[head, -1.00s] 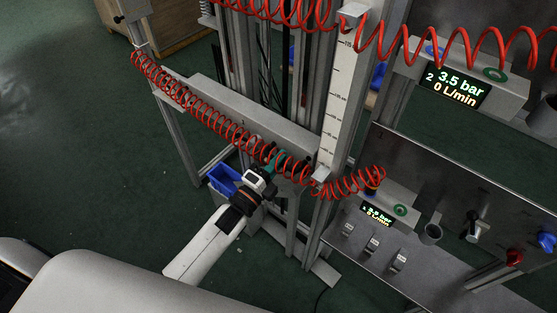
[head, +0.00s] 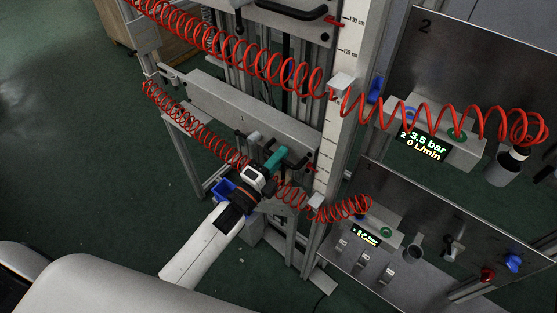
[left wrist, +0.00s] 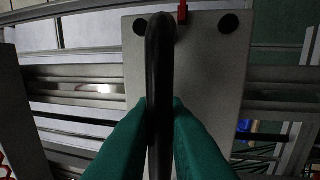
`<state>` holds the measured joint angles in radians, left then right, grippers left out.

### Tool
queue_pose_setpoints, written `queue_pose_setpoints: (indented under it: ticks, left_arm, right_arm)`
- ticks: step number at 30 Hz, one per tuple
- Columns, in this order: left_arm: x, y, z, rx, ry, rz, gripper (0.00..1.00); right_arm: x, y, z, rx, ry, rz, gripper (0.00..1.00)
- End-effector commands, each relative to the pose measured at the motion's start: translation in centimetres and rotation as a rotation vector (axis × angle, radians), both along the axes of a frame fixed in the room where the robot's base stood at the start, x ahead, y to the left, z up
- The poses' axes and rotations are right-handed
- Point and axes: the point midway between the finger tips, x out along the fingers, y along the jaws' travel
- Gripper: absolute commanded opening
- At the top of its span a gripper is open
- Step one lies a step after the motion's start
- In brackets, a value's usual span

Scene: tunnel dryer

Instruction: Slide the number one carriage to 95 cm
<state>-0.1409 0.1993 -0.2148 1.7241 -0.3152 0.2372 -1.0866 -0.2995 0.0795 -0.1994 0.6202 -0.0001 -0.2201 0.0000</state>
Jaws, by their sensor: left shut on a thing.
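The number one carriage is the lower grey plate (head: 236,113), with a "1" on its face, on the upright frame. Its black handle (head: 297,158) is in my left gripper (head: 283,157), whose green fingers are closed around it. The left wrist view shows the fingers (left wrist: 160,130) on either side of the black handle (left wrist: 159,70), with the carriage plate (left wrist: 215,70) behind. A red pointer (head: 312,168) is at the carriage's right end, beside the white scale (head: 332,140). The scale marks near this pointer are too small to read. My right gripper is not in view.
An upper carriage (head: 280,22) with a black handle sits above, near the 130 cm mark. Red coiled hoses (head: 205,130) cross in front of the frame. Panels with a display (head: 423,146) and knobs stand at the right.

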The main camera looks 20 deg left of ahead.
Motion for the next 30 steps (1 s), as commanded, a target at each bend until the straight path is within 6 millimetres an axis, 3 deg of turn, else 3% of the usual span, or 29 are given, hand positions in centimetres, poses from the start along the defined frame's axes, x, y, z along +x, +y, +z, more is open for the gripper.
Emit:
queue_pose_setpoints:
  ticks: [1, 3, 14, 15, 18, 30]
  left_arm:
    - [0.1, 0.0, 1.8, -0.003, -0.015, -0.001, 0.0]
    - [0.1, 0.0, 2.2, -0.003, -0.014, -0.001, 0.0]
    - [0.1, 0.1, 2.0, -0.002, -0.01, 0.0, 0.0]
    - [0.1, 0.0, 2.0, -0.002, -0.01, 0.0, 0.16]
    - [0.1, 0.0, 1.9, -0.001, -0.007, 0.0, 0.32]
    - [-0.9, 0.3, 1.3, 0.001, -0.001, 0.0, 0.32]
  right_arm:
    - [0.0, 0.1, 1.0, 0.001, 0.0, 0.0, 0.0]
    - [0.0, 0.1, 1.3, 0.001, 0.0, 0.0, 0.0]
    - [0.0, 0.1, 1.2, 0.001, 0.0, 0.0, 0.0]
    - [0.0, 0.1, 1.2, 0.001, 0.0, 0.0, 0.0]
    - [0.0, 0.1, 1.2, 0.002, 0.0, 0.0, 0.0]
    - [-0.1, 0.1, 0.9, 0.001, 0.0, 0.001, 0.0]
